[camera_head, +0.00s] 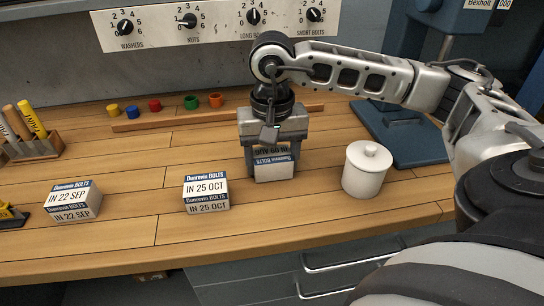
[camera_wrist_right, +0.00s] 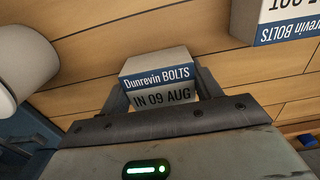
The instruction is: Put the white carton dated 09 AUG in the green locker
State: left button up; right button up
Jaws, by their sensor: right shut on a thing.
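The white carton dated 09 AUG (camera_head: 274,171) is between the fingers of my right gripper (camera_head: 272,163), over the wooden bench. In the right wrist view, the carton (camera_wrist_right: 158,82) shows its blue Dunrevin BOLTS band and the print IN 09 AUG, with a finger on each side. The right gripper is shut on it. I cannot tell whether its underside touches the bench. My left gripper is not in view. No green locker is in view.
The 25 OCT carton (camera_head: 206,191) stands left of my right gripper, the 22 SEP carton (camera_head: 73,201) farther left. A white lidded jar (camera_head: 366,169) stands close on the right. A wooden strip (camera_head: 190,118) runs behind.

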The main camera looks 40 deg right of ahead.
jog(key=shift+f, duration=0.1)
jog(key=o, duration=0.9)
jog(key=shift+f+b, duration=0.1)
jog(key=shift+b, duration=0.2)
jog(key=shift+c, duration=0.2)
jog(key=o, duration=0.4)
